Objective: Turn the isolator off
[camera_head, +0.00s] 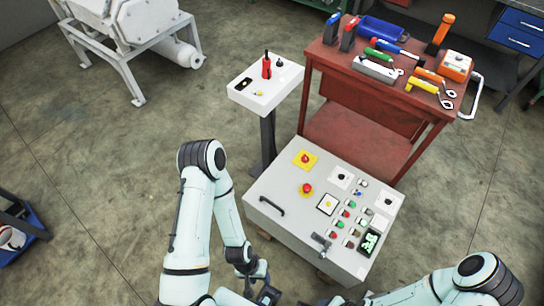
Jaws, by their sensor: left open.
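A grey control panel (262,190) stands in the lower middle. Its sloped face carries two red buttons on yellow plates, rows of coloured buttons, black rotary knobs on white plates and a small green-lit display. A metal lever-like handle (321,242) sits near its front edge. A white pedestal box (252,92) behind it carries a red upright lever (266,66) and small knobs. No label shows which of these is the isolator. My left gripper (260,284) is open and appears empty by the panel's front left corner. My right gripper (350,299) is partly cut off at the bottom edge; its fingers are unclear.
A red tool cart (352,133) with several hand tools stands behind the panel at the right. A white machine (130,30) stands at the back left. The floor at the left is mostly open.

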